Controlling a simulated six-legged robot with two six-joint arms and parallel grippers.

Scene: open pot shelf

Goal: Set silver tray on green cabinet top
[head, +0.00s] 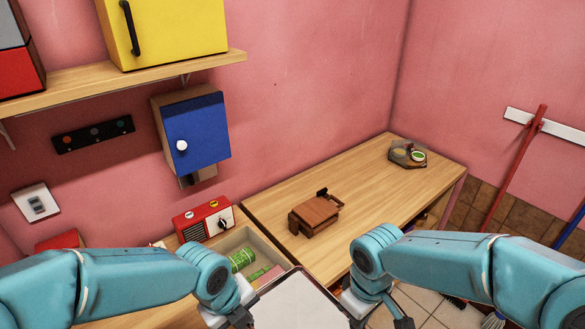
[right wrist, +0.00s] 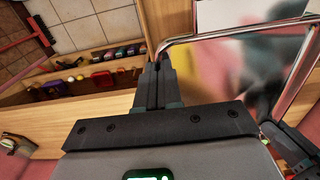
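The silver tray (head: 297,303) is at the bottom centre of the head view, between my two grippers and cut off by the frame edge. Its shiny rim and reflective face also fill the right of the right wrist view (right wrist: 232,72). My right gripper (right wrist: 156,82) has its fingers closed together at the tray's rim. My left gripper (head: 240,318) is at the tray's left side in the head view; its fingertips are mostly hidden, but it appears to hold that edge. No green cabinet top is recognisable in either view.
A wooden table carries a brown wooden object (head: 314,212) and a dark tray with small items (head: 408,153). A red radio (head: 203,218) stands beside an open box (head: 262,244). A blue wall cabinet (head: 196,132) and a shelf with a yellow cabinet (head: 165,30) are above.

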